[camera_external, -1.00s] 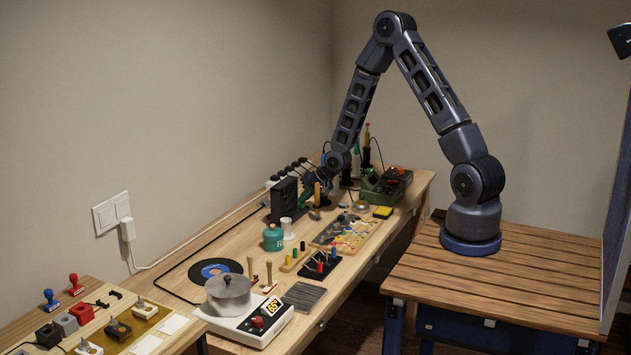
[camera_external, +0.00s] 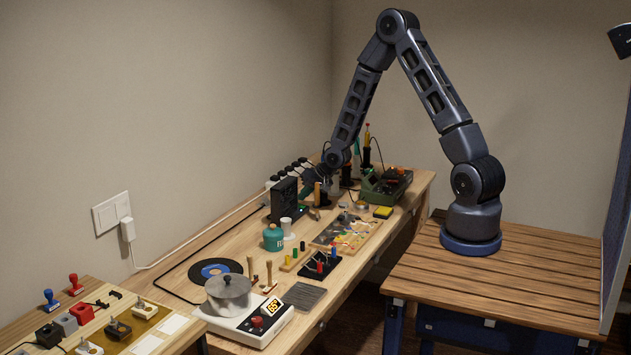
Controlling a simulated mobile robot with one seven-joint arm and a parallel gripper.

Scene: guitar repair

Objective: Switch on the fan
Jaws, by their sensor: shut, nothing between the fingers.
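The fan, a black box-shaped unit (camera_external: 284,199), stands upright on the wooden workbench (camera_external: 223,240) towards the back, by the wall. A small green spot shows low on its right side; I cannot tell for certain whether it is a lit lamp. My gripper (camera_external: 308,194) points down and to the left, close to the right side of the fan. It is shut and empty. The fingertips are small and dark here, and I cannot tell whether they touch the fan. The fan's switch is too small to make out.
A power strip (camera_external: 290,170) with several black plugs lies behind the fan. A white spool (camera_external: 286,228) and a teal canister (camera_external: 272,238) stand in front of it. A green device (camera_external: 385,184) and upright tools stand to the right.

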